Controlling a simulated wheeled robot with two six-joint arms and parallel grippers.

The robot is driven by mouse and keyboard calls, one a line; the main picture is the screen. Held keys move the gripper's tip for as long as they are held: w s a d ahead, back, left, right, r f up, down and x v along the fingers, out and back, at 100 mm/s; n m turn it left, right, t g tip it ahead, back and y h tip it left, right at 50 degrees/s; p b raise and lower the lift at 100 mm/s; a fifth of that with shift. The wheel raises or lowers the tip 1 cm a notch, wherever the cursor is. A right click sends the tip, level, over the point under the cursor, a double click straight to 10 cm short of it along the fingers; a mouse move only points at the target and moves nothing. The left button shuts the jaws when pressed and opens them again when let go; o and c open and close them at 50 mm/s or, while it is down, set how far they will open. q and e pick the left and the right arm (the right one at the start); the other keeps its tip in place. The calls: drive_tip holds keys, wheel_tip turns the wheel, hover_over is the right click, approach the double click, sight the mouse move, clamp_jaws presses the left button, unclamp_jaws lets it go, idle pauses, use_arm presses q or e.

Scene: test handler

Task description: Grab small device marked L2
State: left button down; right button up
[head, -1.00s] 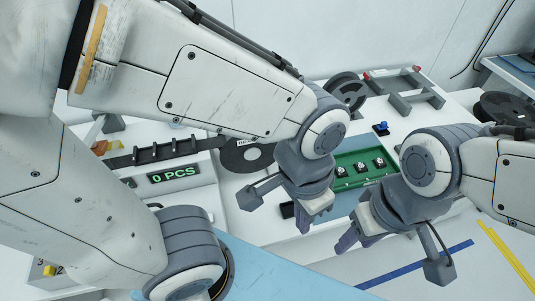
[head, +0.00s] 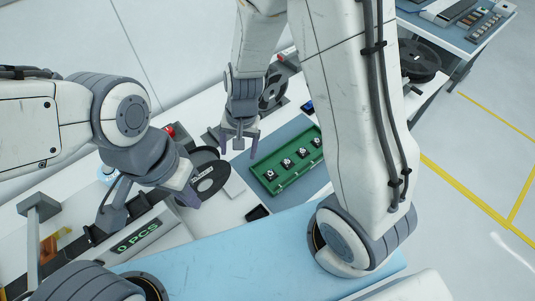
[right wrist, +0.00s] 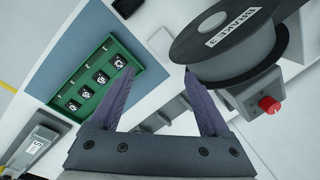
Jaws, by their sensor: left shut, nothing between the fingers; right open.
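A green tray (head: 268,181) holds a row of several small black devices (head: 287,163) with white marks, too small to read. The tray also shows at left in the right wrist view (right wrist: 107,99), with the devices (right wrist: 101,78) in their slots; I cannot tell which is L2. My right gripper (head: 240,142) is open and empty, beyond and left of the tray in the head view. Its fingers (right wrist: 160,95) point between the tray and a reel in the wrist view. My left gripper (head: 187,197) is shut and empty, left of the tray and in front of a black reel.
The black reel (head: 212,180) stands left of the tray; a labelled reel (right wrist: 225,50) and a red knob (right wrist: 268,104) are close to my right gripper. A blue-grey mat (head: 313,181) lies under the tray.

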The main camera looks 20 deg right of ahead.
drive_tip(key=w+d+f+m+p, duration=0.2)
drive_tip(key=w+d+f+m, duration=0.1)
drive_tip(key=d+f+m, duration=0.15)
use_arm(q)
wheel_tip(320, 180, up, 5)
drive_tip(key=p, duration=0.3)
use_arm(e)
drive_tip(key=m+h+b, duration=0.2)
drive_tip(key=m, duration=0.3)
hover_over(271, 174)
wheel_tip(271, 174, down, 8)
wheel_tip(271, 174, down, 4)
drive_tip(key=b, duration=0.4)
drive_tip(key=shift+w, duration=0.15)
wheel_tip(271, 174, down, 5)
drive_tip(key=b, duration=0.5)
drive_tip(key=shift+f+b, duration=0.1)
drive_tip(key=shift+b, duration=0.2)
use_arm(q)
wheel_tip(271, 174, down, 10)
drive_tip(key=shift+f, duration=0.25)
use_arm(e)
drive_tip(key=shift+s, duration=0.2)
use_arm(q)
drive_tip(key=shift+a, duration=0.1)
drive_tip(key=shift+s, duration=0.1)
use_arm(e)
clamp_jaws()
